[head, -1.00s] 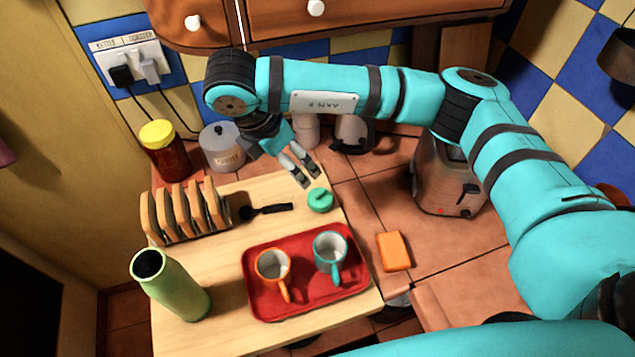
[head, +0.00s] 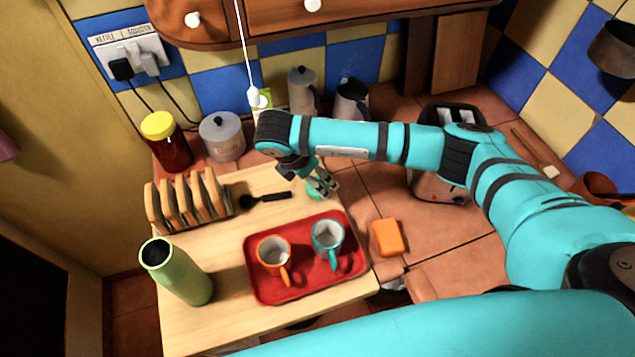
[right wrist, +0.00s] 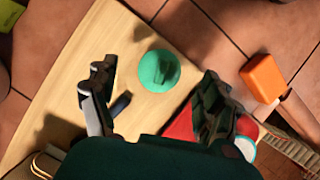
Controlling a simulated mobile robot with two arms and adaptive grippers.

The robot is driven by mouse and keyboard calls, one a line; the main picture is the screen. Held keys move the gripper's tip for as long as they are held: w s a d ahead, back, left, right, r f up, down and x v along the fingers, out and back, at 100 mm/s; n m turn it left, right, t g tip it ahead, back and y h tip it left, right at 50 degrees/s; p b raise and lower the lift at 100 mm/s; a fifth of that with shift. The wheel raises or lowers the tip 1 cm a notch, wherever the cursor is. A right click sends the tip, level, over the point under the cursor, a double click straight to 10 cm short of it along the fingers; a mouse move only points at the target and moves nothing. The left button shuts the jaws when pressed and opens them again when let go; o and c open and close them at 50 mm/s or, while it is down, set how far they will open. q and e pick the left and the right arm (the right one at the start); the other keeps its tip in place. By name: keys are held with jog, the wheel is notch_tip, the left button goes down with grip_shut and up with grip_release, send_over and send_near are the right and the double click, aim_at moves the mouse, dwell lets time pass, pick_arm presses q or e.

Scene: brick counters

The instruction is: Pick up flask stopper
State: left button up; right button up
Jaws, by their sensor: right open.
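The flask stopper, a small round green cap (head: 314,187), lies on the wooden board near its back right corner, partly hidden by my right gripper in the head view. In the right wrist view the stopper (right wrist: 159,71) lies between and a little beyond the two fingers. My right gripper (head: 327,185) is open above it and holds nothing; its fingers also show in the right wrist view (right wrist: 155,100). A green flask (head: 177,271) stands uncapped at the board's front left. My left gripper is not in view.
A red tray (head: 258,288) with an orange mug (head: 273,253) and a teal mug (head: 327,237) sits on the board (head: 215,320). A toast rack (head: 185,201) and black spoon (head: 265,198) lie left. An orange block (head: 387,238) lies right.

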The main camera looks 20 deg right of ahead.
jog(key=x, duration=0.3)
jog(key=shift+s+f+p, duration=0.1)
jog(key=shift+s+p, duration=0.05)
jog(key=shift+p, duration=0.2)
jog(key=c, duration=1.2)
jog(key=shift+c, duration=0.2)
